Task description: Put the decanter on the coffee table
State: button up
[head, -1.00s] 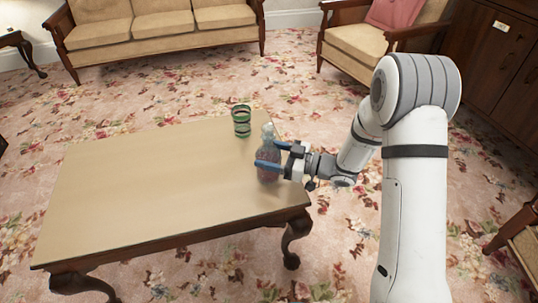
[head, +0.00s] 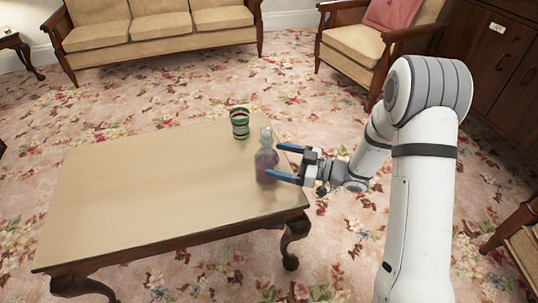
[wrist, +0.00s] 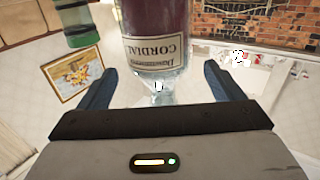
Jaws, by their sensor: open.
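The decanter (head: 266,158) is a clear glass bottle with dark purple-red contents and a stopper. It stands upright on the coffee table (head: 150,190), near the table's right end. In the wrist view the decanter (wrist: 155,25) appears upside down, with a label reading "CORDIAL".
A green and black striped glass (head: 240,123) stands on the table behind the decanter; it also shows in the wrist view (wrist: 78,22). A sofa (head: 160,30) and an armchair (head: 365,45) stand at the back. The table's left and middle are clear.

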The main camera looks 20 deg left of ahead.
jog(key=d+p, duration=0.2)
jog(key=d, duration=0.6)
jog(key=w+d+r+m+t+h, duration=0.35)
jog(key=w+d+t+h, duration=0.25)
jog(key=w+t+h, duration=0.25)
jog(key=s+d+r+m+h, duration=0.1)
jog(key=d+r+m+h, duration=0.3)
jog(key=d+m+h, duration=0.45)
jog(key=s+d+r+m+g+h, duration=0.25)
jog(key=s+d, duration=0.45)
jog(key=s, duration=0.4)
jog(key=s+a+m+g+y, duration=0.1)
jog(key=s+a+m+g, duration=0.2)
jog(key=s, duration=1.2)
jog(key=shift+s+r+g, duration=0.3)
jog(key=shift+g, duration=0.9)
jog(key=shift+r+y, duration=0.1)
jog(key=shift+y, duration=0.15)
